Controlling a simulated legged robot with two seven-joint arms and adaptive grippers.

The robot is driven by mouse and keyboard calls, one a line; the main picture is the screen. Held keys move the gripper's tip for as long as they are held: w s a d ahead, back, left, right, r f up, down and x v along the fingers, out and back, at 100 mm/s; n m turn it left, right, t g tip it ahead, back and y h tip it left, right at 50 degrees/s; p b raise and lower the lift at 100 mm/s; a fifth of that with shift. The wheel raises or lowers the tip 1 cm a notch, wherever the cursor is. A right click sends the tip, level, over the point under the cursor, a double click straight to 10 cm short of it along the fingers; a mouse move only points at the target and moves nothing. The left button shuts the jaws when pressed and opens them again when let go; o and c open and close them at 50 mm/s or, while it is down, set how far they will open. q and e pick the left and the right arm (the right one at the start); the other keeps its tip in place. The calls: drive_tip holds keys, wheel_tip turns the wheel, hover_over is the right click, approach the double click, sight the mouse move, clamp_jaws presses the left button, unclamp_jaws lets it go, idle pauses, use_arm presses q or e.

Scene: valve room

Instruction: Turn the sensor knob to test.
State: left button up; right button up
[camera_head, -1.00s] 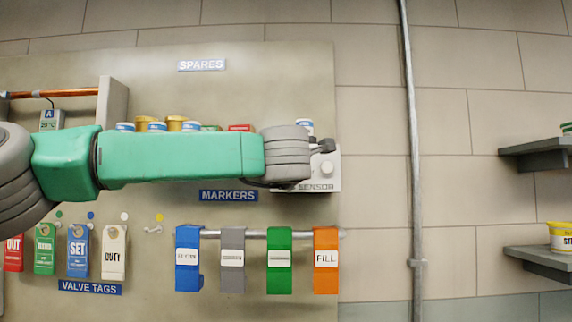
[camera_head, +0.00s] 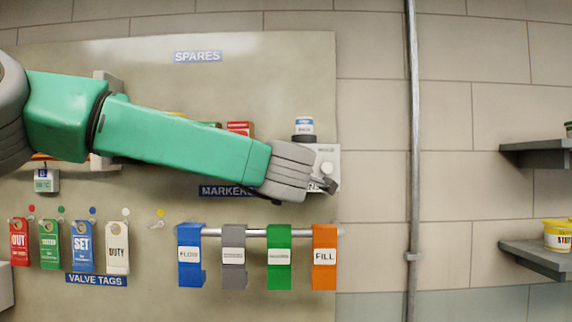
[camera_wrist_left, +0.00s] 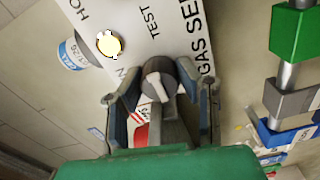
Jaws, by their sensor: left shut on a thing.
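The gas sensor (camera_head: 328,153) is a white box at the right edge of the tan board, partly hidden by my left gripper (camera_head: 328,184). In the left wrist view its grey knob (camera_wrist_left: 159,82), with a white pointer stripe, sits between the fingers of my left gripper (camera_wrist_left: 162,100), which is shut on it. The word TEST (camera_wrist_left: 150,20) is printed beyond the knob. A round yellow-white lamp (camera_wrist_left: 109,44) glows beside it. I cannot tell exactly which mark the pointer meets. My right gripper is not in view.
A rail below holds blue (camera_head: 190,280), grey, green and orange (camera_head: 324,280) markers. Valve tags (camera_head: 83,247) hang at the lower left. A vertical pipe (camera_head: 412,130) and shelves (camera_head: 540,155) are at the right.

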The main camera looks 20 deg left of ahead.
use_arm(q)
drive_tip(key=shift+d+f+m, duration=0.1)
drive_tip(key=shift+f+m, duration=0.25)
drive_tip(key=shift+m, duration=0.05)
drive_tip(key=o, duration=1.1)
drive_tip(key=shift+r, duration=0.15)
drive_tip(key=shift+d, duration=0.1)
drive_tip(key=shift+s, duration=0.2)
drive_tip(key=v, duration=1.1)
drive_tip(key=shift+s+d, duration=0.15)
drive_tip(key=shift+s, duration=0.05)
